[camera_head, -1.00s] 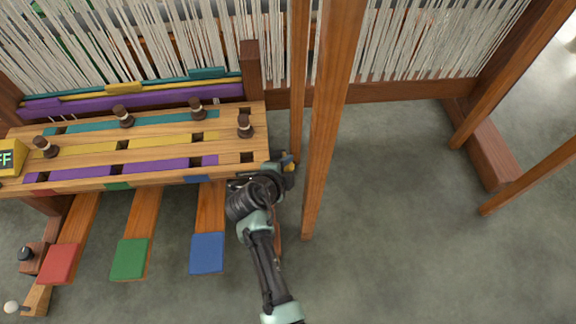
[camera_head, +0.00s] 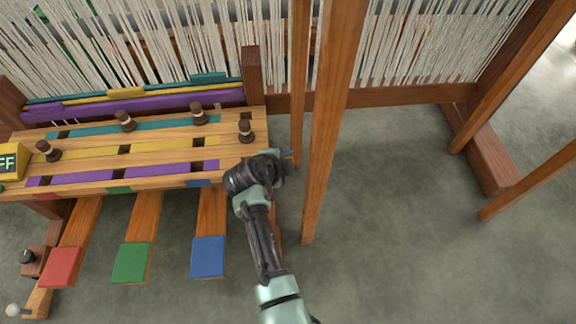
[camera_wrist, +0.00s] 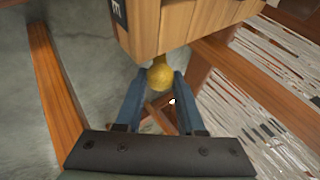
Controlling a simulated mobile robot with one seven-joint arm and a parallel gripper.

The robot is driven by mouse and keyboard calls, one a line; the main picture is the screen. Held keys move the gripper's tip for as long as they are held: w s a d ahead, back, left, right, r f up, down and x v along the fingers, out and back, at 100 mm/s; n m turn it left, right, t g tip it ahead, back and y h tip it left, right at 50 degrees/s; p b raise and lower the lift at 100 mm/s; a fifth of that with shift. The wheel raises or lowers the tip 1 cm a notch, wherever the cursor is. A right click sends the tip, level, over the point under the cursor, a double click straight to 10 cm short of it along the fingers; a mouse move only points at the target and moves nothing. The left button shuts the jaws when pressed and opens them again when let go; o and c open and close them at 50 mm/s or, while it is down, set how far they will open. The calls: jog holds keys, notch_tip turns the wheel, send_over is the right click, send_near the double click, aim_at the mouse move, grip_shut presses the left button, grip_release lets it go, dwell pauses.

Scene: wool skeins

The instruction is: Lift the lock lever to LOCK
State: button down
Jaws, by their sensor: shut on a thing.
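In the wrist view, a yellow ball knob (camera_wrist: 160,76), apparently the lock lever's end, sits between the blue fingers of my gripper (camera_wrist: 159,84). The fingers are shut on it from both sides. The knob is just at the end face of a wooden beam (camera_wrist: 178,22). The lever's shaft is not clearly seen. In the head view, my gripper (camera_head: 287,160) is at the right end of the wooden peg board (camera_head: 258,152), and my own arm hides the knob there.
A tall wooden post (camera_head: 330,120) stands close right of my gripper. Red (camera_head: 61,267), green (camera_head: 131,263) and blue (camera_head: 208,257) pedals lie at lower left. White warp threads (camera_head: 420,40) hang behind.

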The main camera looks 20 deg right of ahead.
jog(key=c, duration=0.9)
grip_release()
jog(key=shift+w+r, duration=0.3)
jog(key=shift+r, duration=0.05)
jog(key=o, duration=0.4)
jog(key=shift+s+f, duration=0.1)
jog(key=shift+c, duration=0.2)
jog(key=p+v, duration=0.8)
jog(key=v, duration=0.5)
jog(key=shift+f, duration=0.1)
